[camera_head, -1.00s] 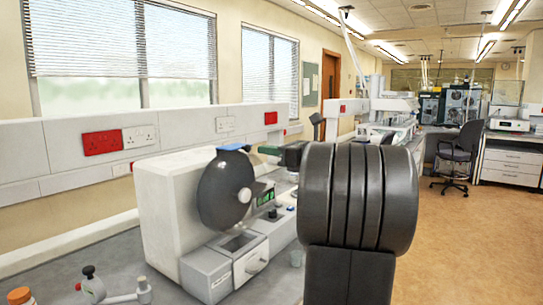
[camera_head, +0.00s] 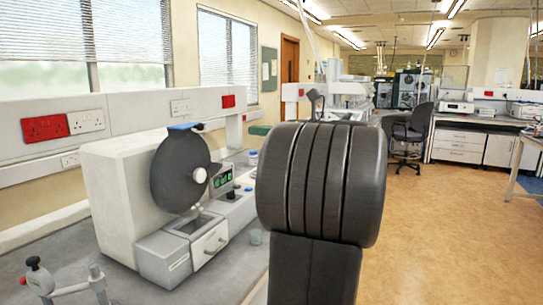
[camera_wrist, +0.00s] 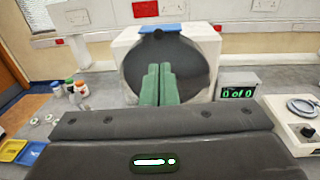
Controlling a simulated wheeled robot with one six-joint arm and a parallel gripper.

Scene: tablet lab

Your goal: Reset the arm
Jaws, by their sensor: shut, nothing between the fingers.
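My gripper (camera_wrist: 159,72) shows in the wrist view with its two green fingers together, shut and empty. It points toward a white tablet machine with a large dark disc (camera_wrist: 190,60); the fingers overlap the disc in the picture, and I cannot tell the gap. In the head view, my dark arm hides most of the gripper; a small green part shows at its left edge. The same white machine (camera_head: 115,190) stands on the bench to the left of my arm.
The grey bench (camera_head: 55,240) carries a small stand with knobs (camera_head: 40,278) at the front left. Bottles (camera_wrist: 70,87), yellow and blue trays (camera_wrist: 12,149) and a display (camera_wrist: 237,93) surround the machine. A chair (camera_head: 408,135) stands behind; the floor (camera_head: 450,230) at right is clear.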

